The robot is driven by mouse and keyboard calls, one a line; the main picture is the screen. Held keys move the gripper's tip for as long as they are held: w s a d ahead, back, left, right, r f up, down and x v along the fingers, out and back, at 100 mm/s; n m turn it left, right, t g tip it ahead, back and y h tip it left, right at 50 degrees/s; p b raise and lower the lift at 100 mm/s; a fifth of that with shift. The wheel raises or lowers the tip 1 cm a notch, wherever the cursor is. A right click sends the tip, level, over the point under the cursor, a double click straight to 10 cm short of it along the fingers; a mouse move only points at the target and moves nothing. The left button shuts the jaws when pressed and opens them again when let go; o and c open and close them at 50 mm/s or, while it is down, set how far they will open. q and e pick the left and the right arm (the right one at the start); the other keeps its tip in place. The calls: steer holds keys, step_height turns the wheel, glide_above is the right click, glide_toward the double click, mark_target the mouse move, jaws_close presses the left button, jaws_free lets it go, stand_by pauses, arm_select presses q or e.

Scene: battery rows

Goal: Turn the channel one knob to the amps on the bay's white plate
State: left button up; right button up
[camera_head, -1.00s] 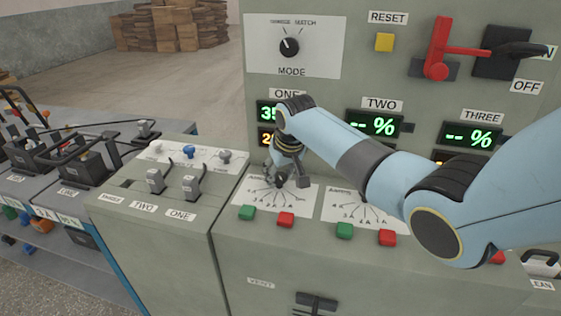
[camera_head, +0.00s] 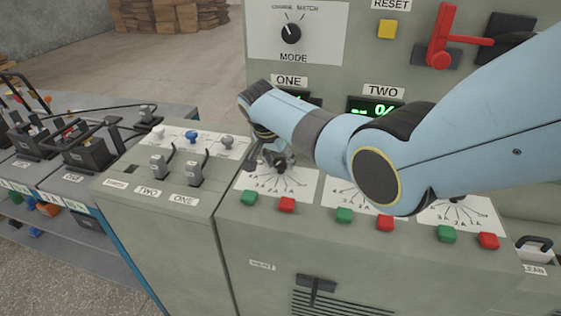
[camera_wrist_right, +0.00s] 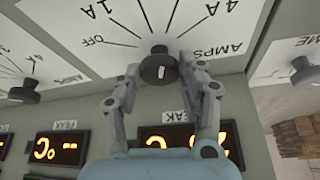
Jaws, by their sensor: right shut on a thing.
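The channel one knob (camera_wrist_right: 158,68) is a round dark knob on a white dial plate (camera_wrist_right: 225,25). The plate is marked AMPS, OFF, 1A and 4A, upside down in the right wrist view. My right gripper (camera_wrist_right: 159,72) is shut on this knob, one finger on each side. In the head view the gripper (camera_head: 275,160) is at the same dial, below the label ONE (camera_head: 289,82), and mostly covers the knob. Which mark the knob points to cannot be told. My left gripper is not in view.
Green (camera_head: 251,197) and red (camera_head: 287,205) buttons sit just below the dial. The mode knob (camera_head: 291,34) is above, the red lever (camera_head: 439,40) at upper right. Two switches (camera_head: 190,172) stand to the left. My right arm covers much of the panel.

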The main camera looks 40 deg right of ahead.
steer(key=shift+w+m, duration=0.1)
steer(key=shift+m, duration=0.6)
steer(key=shift+g+b, duration=0.3)
steer(key=shift+b, duration=0.05)
steer(key=o, duration=1.1)
steer(key=shift+o, duration=0.2)
steer(key=v, duration=1.2)
steer(key=shift+a, duration=0.2)
steer(key=shift+f, duration=0.1)
